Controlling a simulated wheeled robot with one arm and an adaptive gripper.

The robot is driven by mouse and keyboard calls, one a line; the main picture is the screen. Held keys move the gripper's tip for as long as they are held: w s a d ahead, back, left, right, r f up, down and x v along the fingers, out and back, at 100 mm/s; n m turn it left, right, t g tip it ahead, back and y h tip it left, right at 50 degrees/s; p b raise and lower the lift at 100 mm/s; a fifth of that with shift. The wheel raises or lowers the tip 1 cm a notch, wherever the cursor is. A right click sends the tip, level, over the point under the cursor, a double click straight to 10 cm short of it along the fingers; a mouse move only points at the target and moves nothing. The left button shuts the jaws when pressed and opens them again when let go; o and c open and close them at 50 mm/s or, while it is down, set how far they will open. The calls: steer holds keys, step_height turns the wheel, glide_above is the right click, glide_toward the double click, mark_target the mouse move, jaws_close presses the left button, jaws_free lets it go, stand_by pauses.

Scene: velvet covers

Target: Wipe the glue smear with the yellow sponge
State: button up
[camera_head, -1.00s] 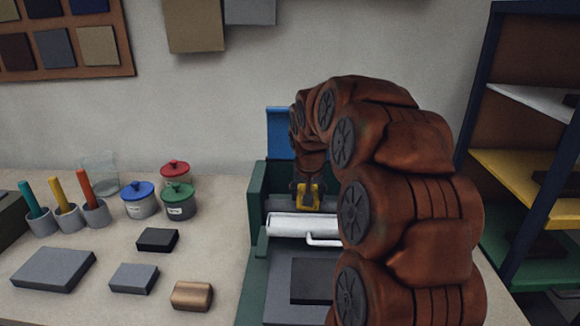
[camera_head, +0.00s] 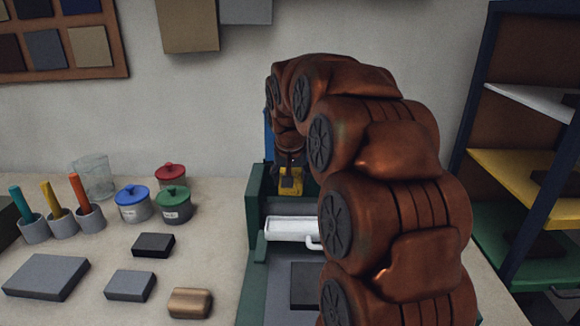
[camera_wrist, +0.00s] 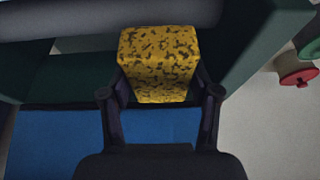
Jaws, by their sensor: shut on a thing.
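The yellow sponge (camera_wrist: 160,62), mottled with dark marks, is held between the two fingers of my gripper (camera_wrist: 161,92) in the wrist view. In the head view the sponge (camera_head: 291,182) shows small below my gripper (camera_head: 290,170), above the back part of the green machine and behind its white bar. My gripper is shut on the sponge. I cannot make out the glue smear in either view; my arm covers part of the machine.
The green machine (camera_head: 256,218) has a side wall close to the left of my gripper, a white bar with a handle (camera_head: 290,229) and a blue panel (camera_wrist: 50,140). Lidded pots (camera_head: 134,204), pen cups and several blocks stand on the table to the left. A shelf rack (camera_head: 515,170) stands right.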

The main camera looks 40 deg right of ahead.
steer(key=shift+r, duration=1.35)
steer(key=shift+a, duration=0.1)
